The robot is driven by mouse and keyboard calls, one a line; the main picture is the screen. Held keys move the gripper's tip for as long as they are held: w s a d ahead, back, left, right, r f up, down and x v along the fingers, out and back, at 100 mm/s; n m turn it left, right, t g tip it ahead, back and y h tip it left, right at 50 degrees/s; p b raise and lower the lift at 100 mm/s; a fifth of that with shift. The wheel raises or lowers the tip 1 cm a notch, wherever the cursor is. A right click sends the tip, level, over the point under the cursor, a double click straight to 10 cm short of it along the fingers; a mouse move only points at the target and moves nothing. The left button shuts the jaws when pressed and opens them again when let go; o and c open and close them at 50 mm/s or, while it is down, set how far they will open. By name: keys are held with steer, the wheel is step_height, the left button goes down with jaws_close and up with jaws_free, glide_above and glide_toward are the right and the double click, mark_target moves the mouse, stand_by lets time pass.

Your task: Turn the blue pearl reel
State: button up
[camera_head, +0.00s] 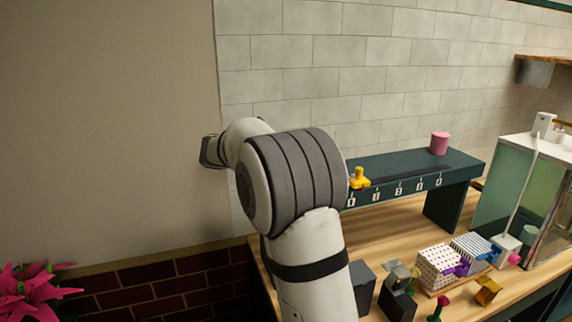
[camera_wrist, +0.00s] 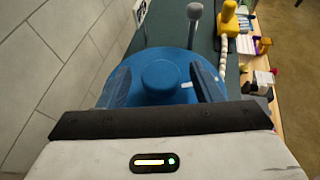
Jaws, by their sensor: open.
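The blue pearl reel (camera_wrist: 162,98) fills the middle of the wrist view. It is a round blue disc with a raised round hub in its centre and a small white mark on its right side. My gripper (camera_wrist: 160,72) is open, with one dark finger on each side of the hub. The fingers overlap the disc in the picture; I cannot tell whether they touch it. In the head view the reel and my gripper's fingers are not visible, and my arm covers the left end of the shelf.
A dark teal shelf (camera_head: 405,164) with a numbered front stands against the tiled wall (camera_head: 330,80). It carries a yellow piece (camera_head: 359,178) and a pink cylinder (camera_head: 439,143). A grey-topped post (camera_wrist: 194,12) rises near the reel. Patterned boxes (camera_head: 436,266) and a glass case (camera_head: 505,195) stand right.

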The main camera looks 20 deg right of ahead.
steer(key=b+v, duration=0.2)
steer(key=v, duration=0.6)
steer(key=shift+d, duration=0.1)
